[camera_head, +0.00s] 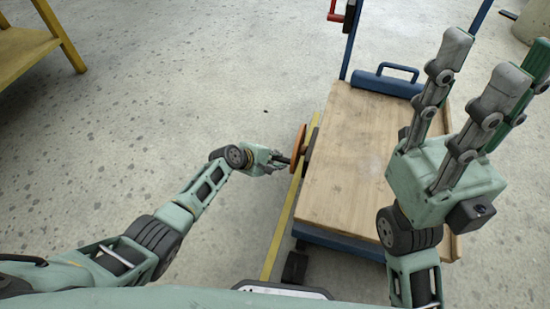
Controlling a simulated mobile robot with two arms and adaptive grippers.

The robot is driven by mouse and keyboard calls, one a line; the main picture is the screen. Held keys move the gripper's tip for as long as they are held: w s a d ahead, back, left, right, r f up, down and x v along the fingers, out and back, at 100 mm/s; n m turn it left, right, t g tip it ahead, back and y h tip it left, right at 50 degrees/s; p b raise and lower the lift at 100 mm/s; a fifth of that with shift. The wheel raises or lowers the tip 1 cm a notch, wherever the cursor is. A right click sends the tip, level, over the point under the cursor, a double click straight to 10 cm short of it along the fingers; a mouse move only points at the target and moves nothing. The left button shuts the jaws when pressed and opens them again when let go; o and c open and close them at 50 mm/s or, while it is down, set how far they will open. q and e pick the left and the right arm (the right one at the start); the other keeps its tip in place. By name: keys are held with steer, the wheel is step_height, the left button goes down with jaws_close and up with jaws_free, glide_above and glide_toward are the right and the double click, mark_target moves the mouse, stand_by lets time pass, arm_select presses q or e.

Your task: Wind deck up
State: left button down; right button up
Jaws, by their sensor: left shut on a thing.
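A cart with a bare wooden deck (352,160) in a blue frame stands right of centre. An orange wheel (298,148), seen nearly edge-on, is at the deck's left side, beside a yellow bar (283,222). My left gripper (287,160) reaches in from the left and is shut at the wheel, on what looks like its dark handle; the exact grip is small and partly hidden. My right gripper (490,62) is raised close to the camera over the deck's right side, fingers up and spread, empty. It hides part of the deck.
A blue piece with a handle (385,82) sits at the deck's far end. A blue post (350,40) with a red handle (333,12) rises behind it. A yellow table (28,42) stands at the far left. The speckled floor between is clear.

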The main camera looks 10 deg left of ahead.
arm_select(q)
steer(key=c, duration=1.7)
jaws_free()
steer(key=shift+w+d+r, duration=0.15)
steer(key=shift+w+r, duration=0.25)
steer(key=shift+r, duration=0.05)
steer(key=shift+o, duration=0.3)
steer(key=shift+s+f, duration=0.1)
steer(key=shift+s+f, duration=0.1)
steer(key=v, duration=1.2)
